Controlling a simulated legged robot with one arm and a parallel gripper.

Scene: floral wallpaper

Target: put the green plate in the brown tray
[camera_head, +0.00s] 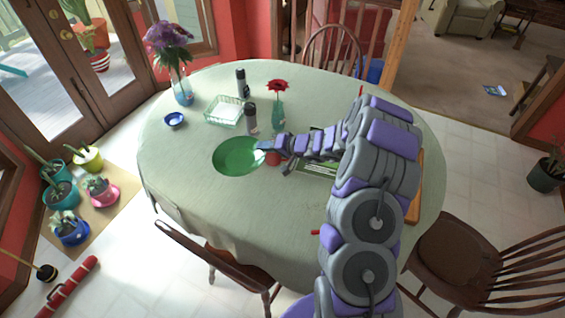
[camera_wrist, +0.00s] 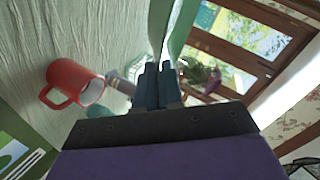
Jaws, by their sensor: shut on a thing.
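The green plate (camera_head: 237,157) is at the middle-left of the table, with my gripper (camera_head: 263,146) at its right rim. In the wrist view my gripper (camera_wrist: 158,75) has its two dark fingers close together on the rim of the plate, which shows as a green band (camera_wrist: 180,28). Whether the plate touches the cloth is hard to tell. The brown tray (camera_head: 414,205) is at the table's right side, mostly hidden behind my arm.
A red mug (camera_wrist: 76,84) stands close beside my gripper. A green printed item (camera_head: 318,168) lies under my arm. The table's front left is clear.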

